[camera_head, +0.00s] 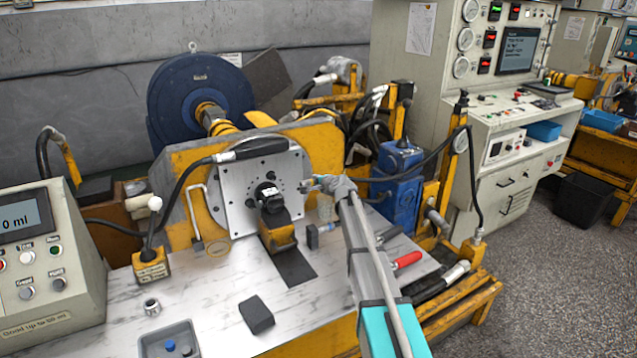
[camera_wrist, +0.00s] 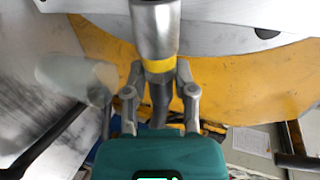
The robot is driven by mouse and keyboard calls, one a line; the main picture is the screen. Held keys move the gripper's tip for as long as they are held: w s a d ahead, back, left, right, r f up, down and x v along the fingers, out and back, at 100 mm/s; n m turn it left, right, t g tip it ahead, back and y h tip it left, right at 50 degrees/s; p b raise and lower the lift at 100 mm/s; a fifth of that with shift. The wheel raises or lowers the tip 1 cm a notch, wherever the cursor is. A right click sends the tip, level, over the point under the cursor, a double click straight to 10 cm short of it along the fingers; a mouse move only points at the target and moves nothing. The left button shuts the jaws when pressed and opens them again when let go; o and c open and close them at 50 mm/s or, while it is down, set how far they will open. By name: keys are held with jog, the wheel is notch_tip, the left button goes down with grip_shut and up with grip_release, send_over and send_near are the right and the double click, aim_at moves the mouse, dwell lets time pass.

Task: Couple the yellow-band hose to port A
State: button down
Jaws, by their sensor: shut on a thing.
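My gripper (camera_head: 322,184) is at the right edge of the grey mounting plate (camera_head: 236,205), right of the dark hydraulic motor (camera_head: 269,193). In the wrist view my gripper (camera_wrist: 160,78) is shut on the yellow-band hose (camera_wrist: 159,66), its fingers on either side just below the band. The hose's silver metal end (camera_wrist: 155,28) points up the picture, away from the palm, and its tip runs out of the frame. The motor's ports are too small to tell apart in the head view, and I cannot make out which is port A.
A clear jar (camera_head: 325,208) stands on the bench below my gripper. A black block (camera_head: 256,314), a grey tray (camera_head: 168,340) and a metal fitting (camera_head: 151,306) lie on the bench. A red-handled tool (camera_head: 407,260) lies right of my arm. A black hose (camera_head: 175,190) arches at left.

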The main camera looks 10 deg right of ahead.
aim_at(290, 186)
jog(key=shift+s+a, duration=0.35)
jog(key=shift+a, duration=0.7)
jog(key=shift+s+a, duration=0.35)
jog(key=shift+a, duration=0.75)
jog(key=shift+s+a, duration=0.35)
jog(key=shift+a, duration=0.7)
jog(key=shift+s+a, duration=0.25)
jog(key=shift+a, duration=0.65)
jog(key=shift+c, duration=1.8)
grip_release()
jog(key=shift+s, duration=0.1)
jog(key=p+v, duration=0.2)
jog(key=v, duration=0.5)
jog(key=shift+a, duration=0.1)
